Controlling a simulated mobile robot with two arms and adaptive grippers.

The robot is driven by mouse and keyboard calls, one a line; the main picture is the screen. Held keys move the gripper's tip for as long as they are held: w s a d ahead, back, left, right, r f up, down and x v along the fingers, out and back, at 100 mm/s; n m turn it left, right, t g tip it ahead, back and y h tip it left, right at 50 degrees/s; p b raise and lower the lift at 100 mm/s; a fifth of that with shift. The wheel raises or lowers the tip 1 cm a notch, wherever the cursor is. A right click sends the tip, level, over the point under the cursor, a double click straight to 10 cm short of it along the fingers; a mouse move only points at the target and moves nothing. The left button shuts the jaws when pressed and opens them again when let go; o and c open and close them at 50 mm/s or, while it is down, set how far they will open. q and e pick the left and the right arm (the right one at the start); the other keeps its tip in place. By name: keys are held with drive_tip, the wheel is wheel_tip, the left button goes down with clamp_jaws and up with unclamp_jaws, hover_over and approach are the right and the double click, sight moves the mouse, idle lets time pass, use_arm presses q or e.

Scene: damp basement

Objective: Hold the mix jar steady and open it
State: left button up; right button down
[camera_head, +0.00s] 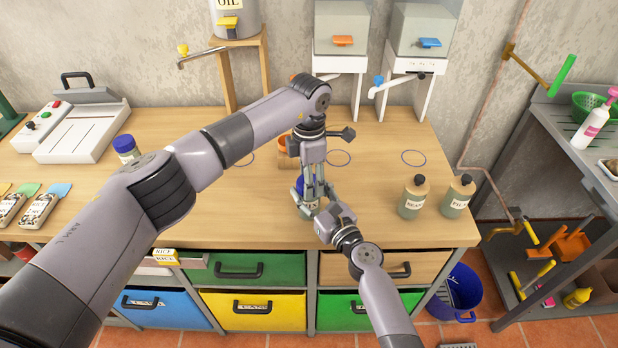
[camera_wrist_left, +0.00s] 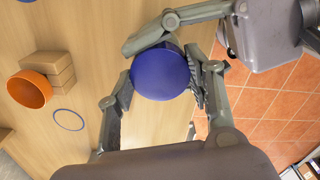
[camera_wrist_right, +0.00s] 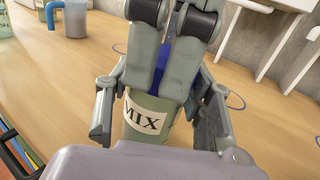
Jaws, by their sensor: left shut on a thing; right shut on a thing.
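The mix jar (camera_wrist_right: 133,128) is a green jar with a white MIX label. It stands upright near the table's front edge, largely hidden by my grippers in the head view (camera_head: 308,209). Its blue lid (camera_wrist_left: 160,72) is seen from above in the left wrist view. My left gripper (camera_head: 311,187) points down from above, its fingers shut around the blue lid. My right gripper (camera_wrist_right: 160,112) comes from the front, its fingers shut on both sides of the jar body. The left fingers hide the join of lid and jar, so I cannot tell whether they touch.
Two labelled bottles (camera_head: 412,198) (camera_head: 457,197) stand to the right on the wooden table (camera_head: 375,170). An orange cup (camera_wrist_left: 29,89) lies by wooden blocks (camera_wrist_left: 52,72) behind the jar. Dispensers (camera_head: 340,50) stand at the back. Drawers (camera_head: 245,267) are below the front edge.

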use_arm(q)
drive_tip(key=n, duration=0.3)
drive_tip(key=o, duration=1.3)
drive_tip(key=shift+r, duration=0.1)
